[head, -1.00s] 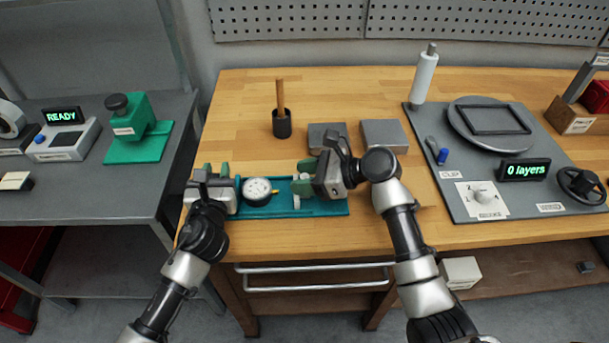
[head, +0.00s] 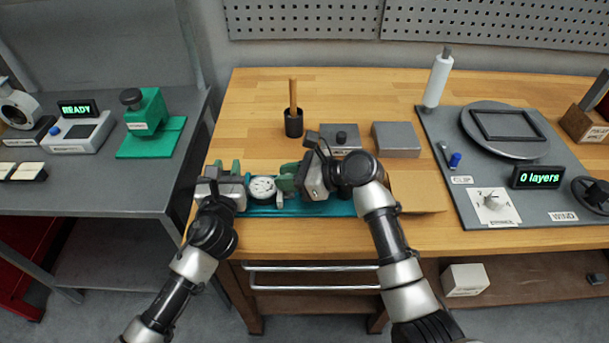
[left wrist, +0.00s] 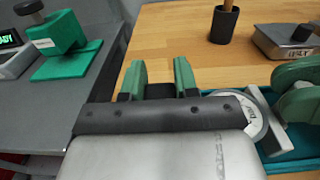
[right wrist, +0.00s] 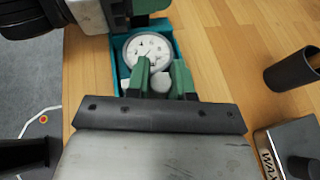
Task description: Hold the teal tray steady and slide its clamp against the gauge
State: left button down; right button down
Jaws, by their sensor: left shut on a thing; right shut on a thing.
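The teal tray (head: 325,209) lies on the wooden bench. The round white-faced gauge (head: 262,187) sits in its left part and also shows in the right wrist view (right wrist: 148,50). The pale clamp (head: 280,197) stands at the gauge's right side; I cannot tell whether they touch or a sliver of gap is left. My right gripper (head: 287,179) is shut on the clamp, whose rounded top (right wrist: 160,82) shows between the green fingers in the right wrist view.
Behind the tray stand a dark cup with a wooden stick (head: 293,120), a grey block with a black knob (head: 341,139) and a plain grey block (head: 397,139). A dark board (head: 450,190) with a round plate is at right. Bare bench lies behind the left gripper.

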pick_arm(q)
jog(key=shift+f, duration=0.15)
pick_arm(e)
jog(key=c, duration=1)
grip_release()
jog(key=shift+f, duration=0.1)
jog(key=v, duration=1.2)
pick_arm(q)
jog(key=c, duration=0.8)
grip_release()
